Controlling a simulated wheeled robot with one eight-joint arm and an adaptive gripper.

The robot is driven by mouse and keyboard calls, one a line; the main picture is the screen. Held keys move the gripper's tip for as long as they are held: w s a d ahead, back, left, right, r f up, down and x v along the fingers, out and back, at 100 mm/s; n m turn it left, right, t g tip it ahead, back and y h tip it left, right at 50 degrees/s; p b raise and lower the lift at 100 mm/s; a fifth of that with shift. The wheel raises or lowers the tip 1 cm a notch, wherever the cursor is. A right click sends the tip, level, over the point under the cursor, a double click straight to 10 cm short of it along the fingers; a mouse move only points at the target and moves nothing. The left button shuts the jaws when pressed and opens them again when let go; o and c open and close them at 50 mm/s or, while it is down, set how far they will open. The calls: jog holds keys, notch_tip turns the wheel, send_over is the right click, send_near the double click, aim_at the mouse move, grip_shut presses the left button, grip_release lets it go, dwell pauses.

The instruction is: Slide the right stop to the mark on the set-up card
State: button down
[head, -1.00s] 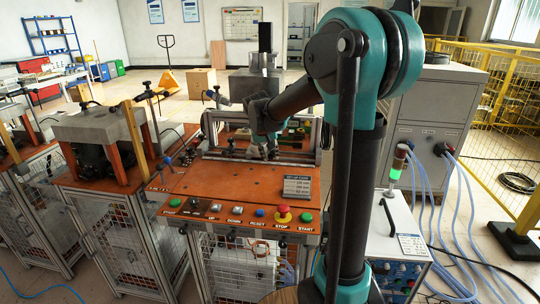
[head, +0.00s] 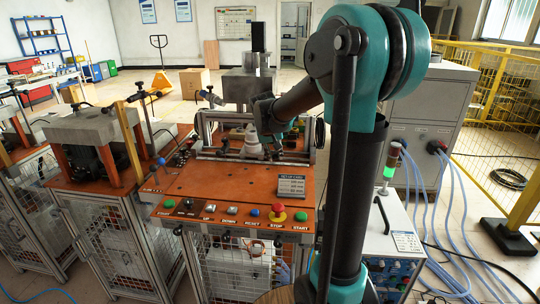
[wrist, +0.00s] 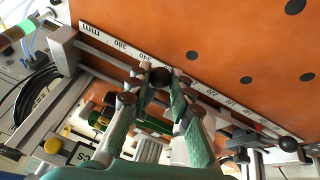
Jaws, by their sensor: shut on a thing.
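In the wrist view my gripper (wrist: 160,92) is shut on a dark round knob (wrist: 160,77), which I take to be the right stop's. The knob sits at the edge of a white millimetre scale (wrist: 205,92), between its higher and middle numbers. The stop's body is largely hidden by the fingers. Another dark ball knob (wrist: 288,144) shows near the low end of the scale. In the head view my gripper (head: 271,146) is at the rear of the orange bench top, its tips small and unclear. The set-up card (head: 291,186) lies at the bench's right; its text is unreadable.
The orange bench top (head: 225,185) is largely clear in front of the rail. Buttons, including a red emergency stop (head: 278,210), line its front edge. Metal rails (wrist: 95,48) and an end block (wrist: 62,48) lie near the fingers.

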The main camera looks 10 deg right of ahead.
jog(key=c, duration=1.3)
grip_release()
jog(key=shift+c, duration=0.2)
jog(key=v, duration=1.2)
